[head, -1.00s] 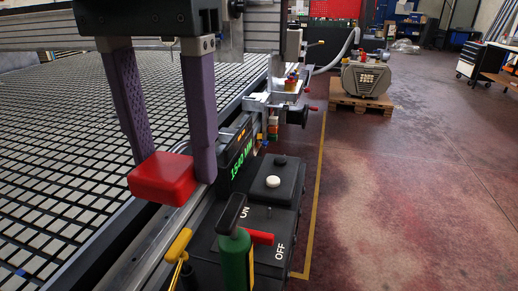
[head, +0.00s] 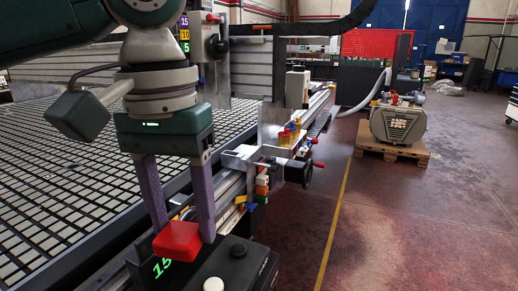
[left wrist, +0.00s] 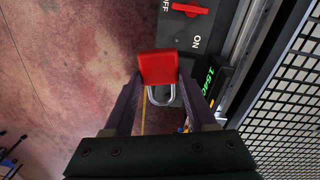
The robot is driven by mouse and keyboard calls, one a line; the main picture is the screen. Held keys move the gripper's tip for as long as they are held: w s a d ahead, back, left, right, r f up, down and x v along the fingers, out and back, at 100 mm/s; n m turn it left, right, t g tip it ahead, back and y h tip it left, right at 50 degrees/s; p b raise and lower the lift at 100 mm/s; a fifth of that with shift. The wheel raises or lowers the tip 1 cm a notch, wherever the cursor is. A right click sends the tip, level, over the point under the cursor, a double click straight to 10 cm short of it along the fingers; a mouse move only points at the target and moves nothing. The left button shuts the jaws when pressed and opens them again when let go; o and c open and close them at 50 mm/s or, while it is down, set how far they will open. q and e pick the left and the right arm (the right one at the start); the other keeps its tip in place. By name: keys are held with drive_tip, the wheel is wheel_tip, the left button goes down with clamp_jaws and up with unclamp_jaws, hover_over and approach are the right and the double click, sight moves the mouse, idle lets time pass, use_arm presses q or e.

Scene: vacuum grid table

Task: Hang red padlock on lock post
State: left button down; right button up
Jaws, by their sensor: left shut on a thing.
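The red padlock (head: 177,241) is in my left gripper (head: 184,232), whose two purple fingers are shut on it. In the head view it hangs in front of the control box's green display. In the left wrist view the red padlock body (left wrist: 158,67) sits between the fingertips, with its grey shackle (left wrist: 151,98) showing on the near side, toward the gripper palm. I cannot make out the lock post in either current view. My right gripper is not in view.
The black control box (head: 240,267) stands below and right of the padlock; its red switch (left wrist: 185,9) and ON/OFF marks show in the wrist view. The grid table (head: 60,190) is on the left. A pump on a pallet (head: 385,150) stands on open floor at right.

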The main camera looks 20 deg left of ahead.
use_arm(q)
drive_tip(key=s+a+f+b, duration=0.1)
drive_tip(key=a+f+b, duration=0.1)
drive_tip(key=f, duration=0.7)
drive_tip(key=a+f+n+b, duration=0.1)
drive_tip(key=f+b, duration=0.3)
drive_tip(key=f, duration=0.6)
drive_tip(key=shift+s+a+f, duration=0.15)
drive_tip(key=shift+s+a, duration=0.2)
drive_tip(key=shift+a, duration=0.15)
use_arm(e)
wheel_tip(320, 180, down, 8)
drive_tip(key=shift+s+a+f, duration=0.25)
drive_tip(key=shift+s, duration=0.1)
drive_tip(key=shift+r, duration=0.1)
use_arm(q)
drive_tip(key=shift+f+b, duration=1.9)
drive_tip(key=shift+f, duration=2.65)
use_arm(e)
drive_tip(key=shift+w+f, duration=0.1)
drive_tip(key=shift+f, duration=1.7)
